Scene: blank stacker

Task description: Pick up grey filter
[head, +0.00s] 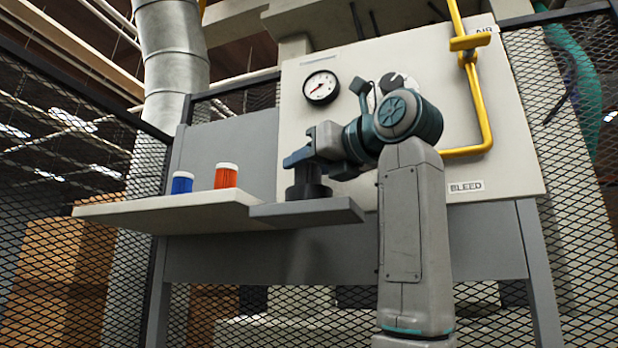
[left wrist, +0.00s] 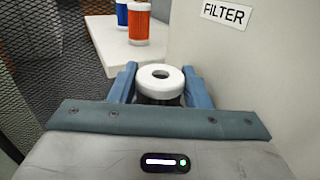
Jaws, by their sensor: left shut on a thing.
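My left gripper (head: 300,160) is at the small grey shelf in front of the panel. In the left wrist view, its two blue-grey fingers (left wrist: 158,88) are shut on the grey filter, whose white ring-shaped top (left wrist: 160,91) shows between them. The filter's body is mostly hidden below the ring. In the head view a dark round piece (head: 308,189) stands on the grey shelf (head: 325,211) directly under the gripper; I cannot tell whether the filter is clear of it. My right gripper is not in view.
A blue filter (head: 182,184) and an orange filter (head: 226,177) with white tops stand on the pale shelf (head: 130,208) to the left. The panel (head: 330,115) with a gauge (head: 321,87) and a yellow pipe (head: 483,110) is close behind the arm.

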